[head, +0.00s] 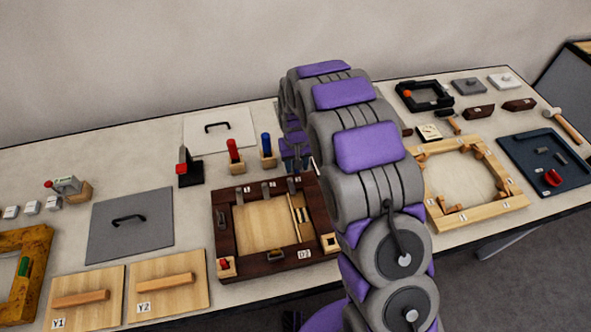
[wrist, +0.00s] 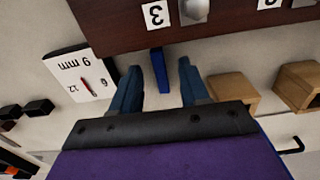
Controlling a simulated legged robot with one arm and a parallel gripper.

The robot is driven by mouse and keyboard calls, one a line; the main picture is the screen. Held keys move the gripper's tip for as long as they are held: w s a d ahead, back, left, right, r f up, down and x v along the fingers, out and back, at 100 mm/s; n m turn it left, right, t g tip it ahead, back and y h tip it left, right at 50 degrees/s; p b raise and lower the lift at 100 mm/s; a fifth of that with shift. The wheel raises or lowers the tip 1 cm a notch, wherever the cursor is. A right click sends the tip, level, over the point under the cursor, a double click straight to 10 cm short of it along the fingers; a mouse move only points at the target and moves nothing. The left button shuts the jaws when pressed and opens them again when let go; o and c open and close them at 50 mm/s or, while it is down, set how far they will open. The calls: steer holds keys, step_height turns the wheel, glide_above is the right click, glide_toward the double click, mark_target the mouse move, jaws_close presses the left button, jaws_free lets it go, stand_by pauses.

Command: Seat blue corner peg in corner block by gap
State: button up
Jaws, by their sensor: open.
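A blue peg (head: 267,144) stands upright at a small wooden block in the head view, left of my gripper (head: 296,150). The dark wooden frame (head: 222,238) lies in front. Its front right corner block (head: 329,242) is pale with a dark hole. The front left corner block (head: 225,265) has a red piece on it. In the wrist view my gripper (wrist: 159,82) is open, with blue fingers beside the frame edge labelled 3. A blue bar (wrist: 156,68) shows between and beyond the fingers. I cannot tell whether it is the peg. My arm hides part of the frame's right side.
A red peg (head: 235,150) stands left of the blue one. A black and red tool (head: 188,168) is farther left. A dial card (wrist: 85,78) and wooden blocks (wrist: 234,90) flank my fingers. A pale wooden frame (head: 437,212) lies right of my arm.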

steer(key=shift+f, duration=0.5)
steer(key=shift+c, duration=0.3)
jaws_close()
